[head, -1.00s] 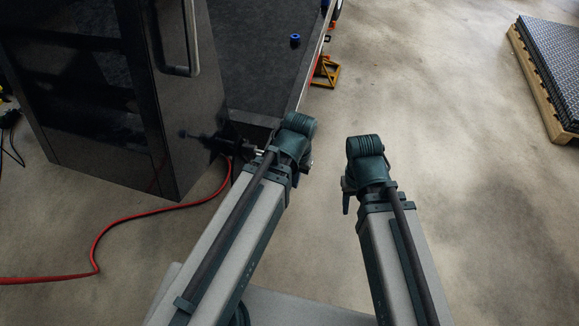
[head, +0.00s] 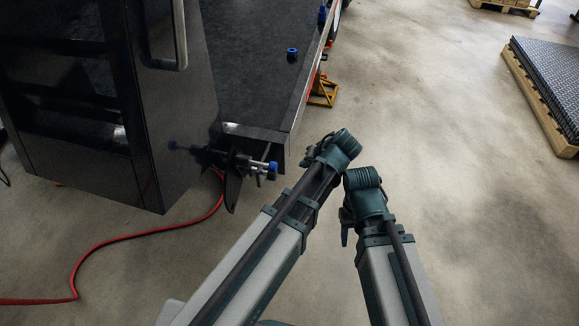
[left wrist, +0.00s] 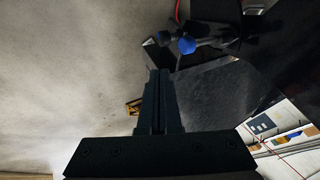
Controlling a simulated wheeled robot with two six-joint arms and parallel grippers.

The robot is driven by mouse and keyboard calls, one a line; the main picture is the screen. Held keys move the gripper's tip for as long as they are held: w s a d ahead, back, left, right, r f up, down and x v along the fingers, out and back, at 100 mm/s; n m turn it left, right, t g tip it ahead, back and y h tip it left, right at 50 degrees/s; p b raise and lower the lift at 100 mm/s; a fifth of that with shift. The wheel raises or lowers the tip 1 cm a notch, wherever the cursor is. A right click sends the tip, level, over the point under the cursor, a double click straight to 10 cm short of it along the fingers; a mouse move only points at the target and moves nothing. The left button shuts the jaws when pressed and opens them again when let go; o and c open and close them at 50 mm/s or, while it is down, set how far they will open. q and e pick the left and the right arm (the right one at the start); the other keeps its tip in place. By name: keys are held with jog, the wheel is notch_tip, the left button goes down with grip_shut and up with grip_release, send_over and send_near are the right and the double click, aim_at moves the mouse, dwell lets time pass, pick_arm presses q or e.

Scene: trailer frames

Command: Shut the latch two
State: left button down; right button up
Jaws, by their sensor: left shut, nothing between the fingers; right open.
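A dark latch (head: 245,162) with blue-tipped ends stands at the trailer's near corner, beside the black cabinet. In the left wrist view its blue tip (left wrist: 186,45) shows beyond the fingers. Whether this is latch two, and whether it is shut, I cannot tell. My left gripper (head: 310,153) is right of the latch and apart from it, mostly hidden by its wrist. In the left wrist view its fingers (left wrist: 158,76) are together and empty. My right gripper (head: 345,230) is further right, open, small and partly hidden by its wrist, away from the latch.
The black cabinet (head: 178,120) stands left of the latch. The dark trailer bed (head: 255,90) lies behind it, with a small blue ring (head: 292,54) on top. A red hose (head: 150,235) runs along the floor. A yellow stand (head: 323,92) is at the trailer's side.

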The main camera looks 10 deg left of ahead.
aim_at(270, 164)
pick_arm(q)
jog(key=w+a+f+b, duration=0.4)
jog(key=a+f+b, duration=0.3)
jog(key=a, duration=0.1)
jog(key=shift+a+f, duration=0.25)
jog(key=shift+f, duration=0.15)
jog(key=a, duration=0.4)
jog(key=shift+a, duration=0.4)
jog(key=shift+d, duration=0.25)
